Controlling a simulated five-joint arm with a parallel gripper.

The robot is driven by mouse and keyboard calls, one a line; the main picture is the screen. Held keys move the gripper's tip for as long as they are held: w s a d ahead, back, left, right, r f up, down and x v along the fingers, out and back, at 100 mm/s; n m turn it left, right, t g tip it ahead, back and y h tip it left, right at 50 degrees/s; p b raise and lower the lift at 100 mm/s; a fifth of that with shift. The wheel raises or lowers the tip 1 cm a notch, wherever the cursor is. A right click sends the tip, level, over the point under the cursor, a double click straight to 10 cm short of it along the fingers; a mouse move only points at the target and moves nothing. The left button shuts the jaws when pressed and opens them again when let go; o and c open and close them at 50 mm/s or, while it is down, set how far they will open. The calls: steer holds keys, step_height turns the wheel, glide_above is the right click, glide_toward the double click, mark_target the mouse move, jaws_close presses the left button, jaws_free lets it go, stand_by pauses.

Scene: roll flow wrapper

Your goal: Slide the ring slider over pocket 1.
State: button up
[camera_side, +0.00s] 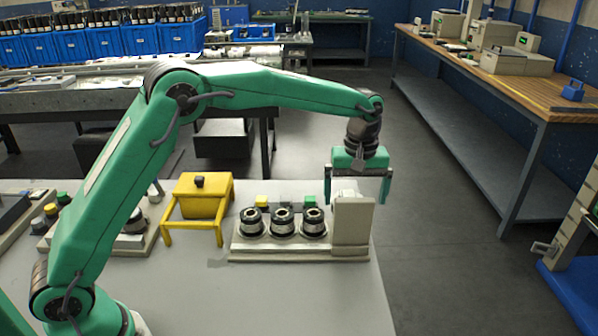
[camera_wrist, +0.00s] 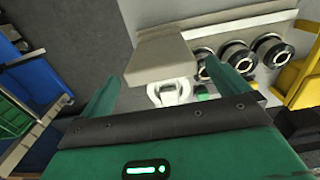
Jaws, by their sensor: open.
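A pale fixture (camera_side: 300,255) carries three dark round pockets with light rims in a row: left (camera_side: 251,222), middle (camera_side: 283,221) and right (camera_side: 313,221). No number shows, so I cannot tell which is pocket 1. A beige upright block (camera_side: 352,222) stands at the fixture's right end. A white ring-shaped part, perhaps the ring slider (camera_wrist: 169,93), lies beside the block in the wrist view. My gripper (camera_side: 358,200) is open and points down over the block's end, its fingers apart. The wrist view shows my gripper (camera_wrist: 161,65) spanning the block and white part, nothing gripped.
A yellow stand (camera_side: 200,197) is left of the fixture on the grey table (camera_side: 290,300). Small yellow (camera_side: 262,201) and green (camera_side: 310,201) blocks sit behind the pockets. The table in front of the fixture is clear. A wooden bench (camera_side: 480,75) stands farther right.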

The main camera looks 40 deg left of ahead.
steer(key=shift+f, duration=2.25)
steer(key=c, duration=1.3)
steer(key=s+a, duration=0.6)
steer(key=shift+r, duration=0.1)
steer(key=o, duration=1.3)
step_height(320, 180, up, 8)
